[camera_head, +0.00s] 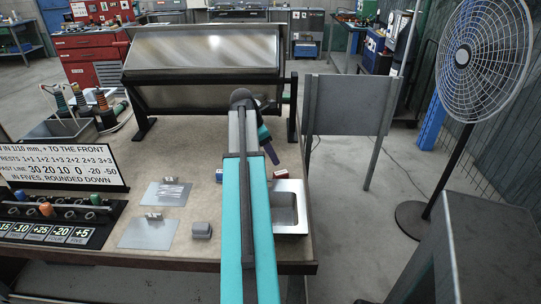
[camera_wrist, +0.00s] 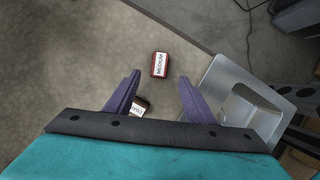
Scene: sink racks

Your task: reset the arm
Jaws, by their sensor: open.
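My gripper (camera_head: 270,150) is at the end of my teal arm, above the right part of the workbench (camera_head: 190,205). In the wrist view my gripper (camera_wrist: 159,76) has its two purple fingers spread wide, with nothing held between them. A red block with a white label (camera_wrist: 160,65) lies on the bench just beyond the fingertips. A second labelled block (camera_wrist: 139,106) shows partly beside the left finger. A metal sink-like tray (camera_head: 284,209) sits at the bench's right edge; it also shows in the wrist view (camera_wrist: 213,83), right of the fingers.
A large metal-fronted rack (camera_head: 205,50) stands at the bench's back. Two grey plates (camera_head: 148,235) (camera_head: 162,199), a small grey block (camera_head: 202,230), a sign (camera_head: 60,167) and a labelled panel (camera_head: 50,235) occupy the left. A fan (camera_head: 462,55) stands right, beyond open floor.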

